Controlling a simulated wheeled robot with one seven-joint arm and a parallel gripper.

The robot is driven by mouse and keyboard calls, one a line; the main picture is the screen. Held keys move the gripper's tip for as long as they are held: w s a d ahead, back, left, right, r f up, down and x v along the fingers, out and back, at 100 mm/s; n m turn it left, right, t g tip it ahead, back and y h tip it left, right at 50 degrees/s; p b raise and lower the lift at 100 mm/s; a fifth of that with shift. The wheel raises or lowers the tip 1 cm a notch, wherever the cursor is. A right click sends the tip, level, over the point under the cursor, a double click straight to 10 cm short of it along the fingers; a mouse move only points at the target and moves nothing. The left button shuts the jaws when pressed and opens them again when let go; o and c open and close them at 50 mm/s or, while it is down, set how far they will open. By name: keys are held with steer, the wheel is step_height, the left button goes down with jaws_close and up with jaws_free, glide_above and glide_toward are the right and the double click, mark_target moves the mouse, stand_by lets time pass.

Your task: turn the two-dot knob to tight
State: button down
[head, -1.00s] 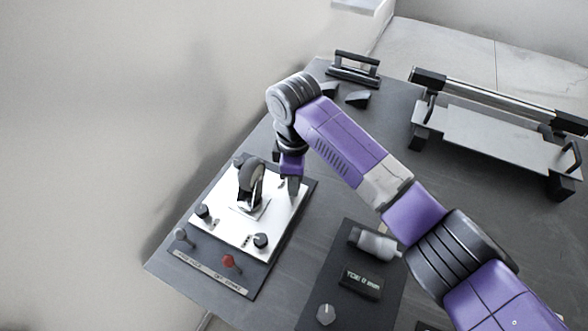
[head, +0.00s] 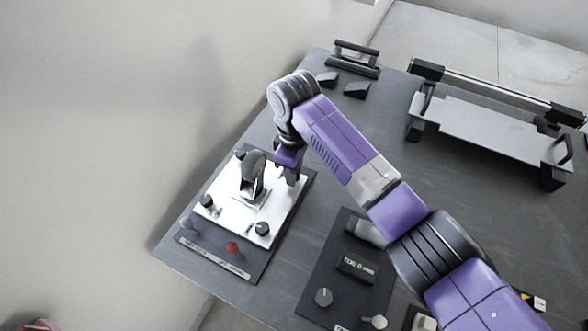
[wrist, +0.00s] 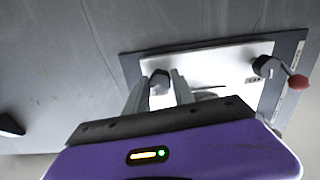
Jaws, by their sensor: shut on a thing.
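A white plate (head: 232,216) on a dark panel carries black knobs and an upright dark lever latch (head: 252,176). My gripper (head: 293,178) is at the plate's right far corner in the head view. In the wrist view my gripper (wrist: 159,82) has its two fingers around a black knob (wrist: 159,77), shut on it. The fingers hide the knob's sides, and I cannot read its dots. Two other black knobs stand free, the left one (head: 207,201) and the front one (head: 262,228). In the wrist view another knob (wrist: 262,66) has small dark marks beside it.
A red-balled lever (head: 232,248) and a grey one stand on the panel's front strip. A dark control box with a display (head: 358,267) lies to the right. A long rail fixture (head: 490,125) is at the back right.

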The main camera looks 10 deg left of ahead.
steer(key=c, duration=1.1)
jaws_free()
steer(key=shift+o, duration=0.2)
steer(key=shift+r, duration=0.1)
step_height(320, 180, up, 8)
steer(key=shift+f+b, duration=0.15)
steer(key=shift+b, duration=0.15)
